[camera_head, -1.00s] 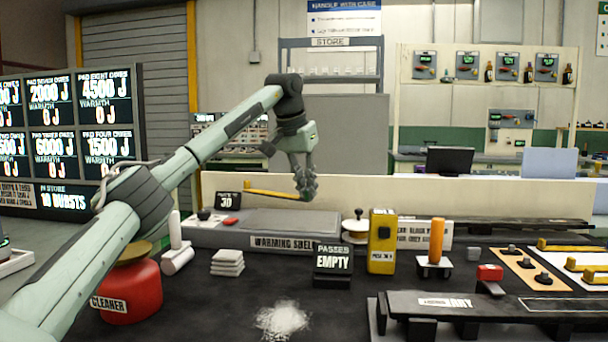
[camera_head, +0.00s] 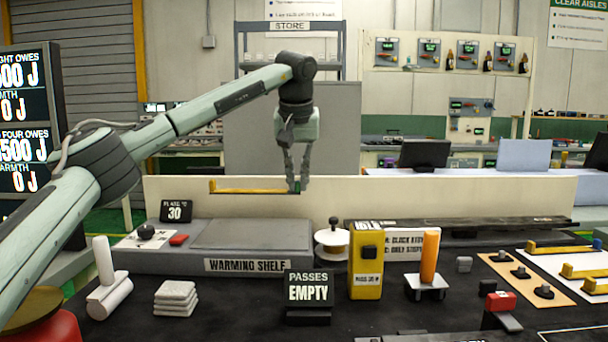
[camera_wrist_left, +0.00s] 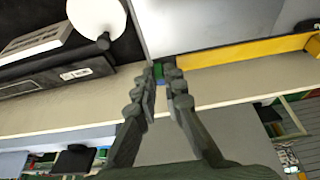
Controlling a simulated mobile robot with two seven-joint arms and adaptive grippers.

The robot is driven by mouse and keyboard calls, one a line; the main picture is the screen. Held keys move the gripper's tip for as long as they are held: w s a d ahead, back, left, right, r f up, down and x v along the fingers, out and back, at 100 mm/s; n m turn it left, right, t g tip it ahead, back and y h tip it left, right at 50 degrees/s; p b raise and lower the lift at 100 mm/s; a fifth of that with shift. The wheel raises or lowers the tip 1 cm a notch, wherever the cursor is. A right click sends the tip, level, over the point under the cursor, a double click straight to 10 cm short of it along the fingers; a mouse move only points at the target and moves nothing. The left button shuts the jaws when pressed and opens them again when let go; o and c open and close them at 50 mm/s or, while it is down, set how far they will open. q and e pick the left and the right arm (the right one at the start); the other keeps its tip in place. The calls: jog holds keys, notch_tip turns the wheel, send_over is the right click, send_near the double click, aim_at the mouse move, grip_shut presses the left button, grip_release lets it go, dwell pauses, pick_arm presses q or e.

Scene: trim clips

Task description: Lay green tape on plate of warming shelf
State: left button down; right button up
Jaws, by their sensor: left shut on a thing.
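My left gripper (camera_head: 293,188) is shut on one end of a thin yellow strip (camera_head: 240,190), which has a small green patch (camera_head: 298,190) at the held end. The strip lies level in the air, pointing left, above the back of the warming shelf (camera_head: 150,262). The shelf's grey plate (camera_head: 250,234) is bare, below the strip and apart from it. In the left wrist view the fingers (camera_wrist_left: 165,78) close around the strip's end, and its yellow length (camera_wrist_left: 250,50) runs right across the pale plate (camera_wrist_left: 205,25). My right gripper is out of view.
A PASSES EMPTY sign (camera_head: 308,290) is in front. A low cream wall (camera_head: 420,195) runs behind.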

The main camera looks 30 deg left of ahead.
pick_arm(q)
jog(key=f, duration=0.3)
jog(key=f+b, duration=0.1)
jog(key=shift+s+a+f, duration=0.1)
jog(key=shift+s+f, duration=0.2)
jog(key=shift+f, duration=0.45)
jog(key=shift+f+b, duration=0.4)
jog(key=shift+f, duration=1.05)
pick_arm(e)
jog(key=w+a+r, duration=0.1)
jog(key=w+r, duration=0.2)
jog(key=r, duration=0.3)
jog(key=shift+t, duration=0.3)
pick_arm(q)
jog(key=c, duration=1.5)
grip_release()
jog(key=shift+c, duration=0.2)
